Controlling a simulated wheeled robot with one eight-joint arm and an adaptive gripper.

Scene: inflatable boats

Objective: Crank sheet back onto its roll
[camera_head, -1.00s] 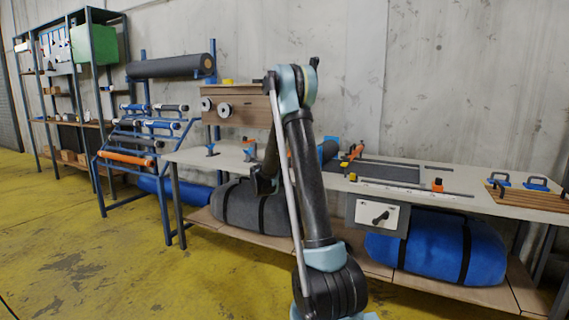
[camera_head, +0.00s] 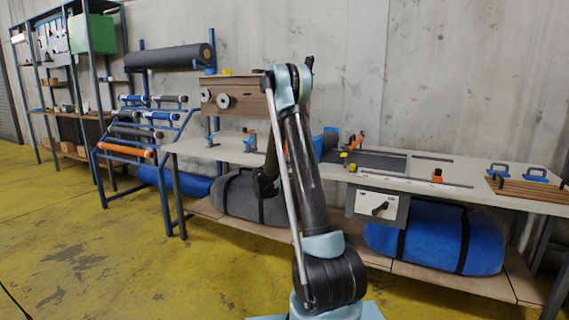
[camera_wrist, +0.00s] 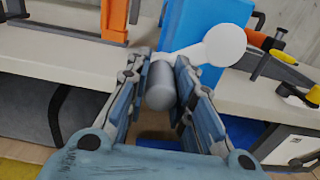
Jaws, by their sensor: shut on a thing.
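My gripper (camera_wrist: 168,72) is shut on a grey cylindrical handle (camera_wrist: 160,90) in the wrist view, one finger on each side of it. Just beyond it stand a blue block (camera_wrist: 196,28) and a white disc (camera_wrist: 225,45) at the edge of the pale bench. In the head view, a blue upright (camera_head: 329,142) shows behind my arm, and dark grey sheet material (camera_head: 378,160) lies flat on the bench to its right. My arm hides the gripper, the handle and perhaps part of the roll in the head view.
A white box with a dark knob (camera_head: 377,204) hangs at the bench front; an orange piece (camera_wrist: 115,20) stands left of my gripper. Grey and blue bundles (camera_head: 435,237) lie on the lower shelf. A roll rack (camera_head: 138,150) stands left. The yellow floor in front is clear.

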